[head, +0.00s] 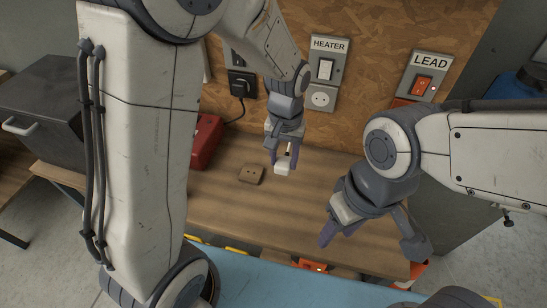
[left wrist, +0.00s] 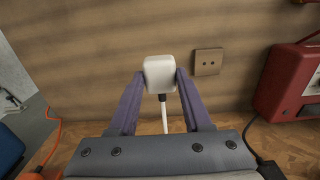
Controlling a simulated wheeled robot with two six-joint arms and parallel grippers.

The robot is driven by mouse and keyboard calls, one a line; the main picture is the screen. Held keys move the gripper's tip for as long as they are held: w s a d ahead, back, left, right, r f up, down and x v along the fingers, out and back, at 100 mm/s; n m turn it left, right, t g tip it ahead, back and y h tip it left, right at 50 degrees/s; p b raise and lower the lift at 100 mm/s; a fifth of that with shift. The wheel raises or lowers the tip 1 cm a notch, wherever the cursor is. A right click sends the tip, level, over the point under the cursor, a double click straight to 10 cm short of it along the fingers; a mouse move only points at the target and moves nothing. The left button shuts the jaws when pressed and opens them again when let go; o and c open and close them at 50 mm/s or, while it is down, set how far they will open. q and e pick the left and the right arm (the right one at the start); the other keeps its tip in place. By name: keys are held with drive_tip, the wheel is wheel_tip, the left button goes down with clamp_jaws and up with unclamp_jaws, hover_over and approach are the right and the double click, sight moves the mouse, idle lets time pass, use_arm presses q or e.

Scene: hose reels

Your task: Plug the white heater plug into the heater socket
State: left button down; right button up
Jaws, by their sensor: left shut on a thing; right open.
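The white heater plug (head: 283,168) is held between the fingertips of my left gripper (head: 282,160), above the wooden bench. In the left wrist view the plug (left wrist: 159,73) sits between both fingers of my left gripper (left wrist: 154,88), with its white cable running back toward the palm. Its pins cannot be made out. The heater socket (head: 321,98) is a white round outlet on the wall panel, below the HEATER label and switch; it is empty. The plug is below and left of it, clearly apart. My right gripper (head: 372,238) is open and empty over the bench's right side.
A loose brown socket (head: 251,175) lies on the bench left of the plug, also seen in the left wrist view (left wrist: 208,62). A red box (head: 206,142) stands further left. A black plug (head: 240,88) occupies the neighbouring wall outlet.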

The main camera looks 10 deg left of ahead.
use_arm(q)
drive_tip(key=shift+r, duration=0.1)
idle(0.3)
drive_tip(key=a+f+p, duration=0.3)
drive_tip(key=a+p, duration=0.7)
drive_tip(key=shift+p, duration=0.3)
drive_tip(key=shift+s+a, duration=0.1)
